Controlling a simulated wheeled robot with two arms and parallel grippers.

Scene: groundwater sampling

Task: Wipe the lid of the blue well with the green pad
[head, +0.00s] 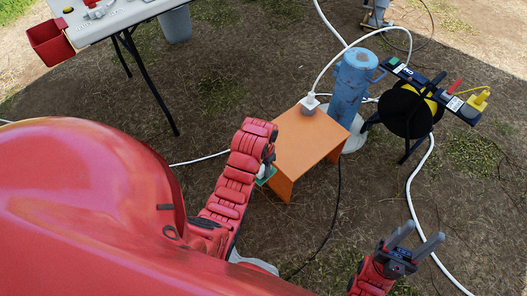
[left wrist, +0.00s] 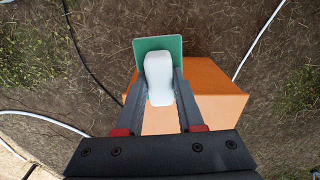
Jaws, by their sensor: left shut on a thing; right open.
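The blue well (head: 350,95) stands upright behind the orange stool. Its lid (head: 359,59) is on top and looks closed. My left gripper (head: 268,163) is at the left edge of the stool, lower and nearer than the well. In the left wrist view its fingers (left wrist: 161,88) are shut on the white grip of the green pad (left wrist: 174,43). In the head view only a sliver of the pad (head: 266,175) shows behind the wrist. The pad is apart from the well. My right gripper (head: 415,246) is open and empty over the ground at the lower right.
The orange stool (head: 306,150) carries a small white-grey fitting (head: 309,106) with a white hose. A black reel (head: 405,112) on a stand with a tool bar is right of the well. A white table (head: 115,15) with a red bin (head: 50,42) is at upper left. Hoses cross the ground.

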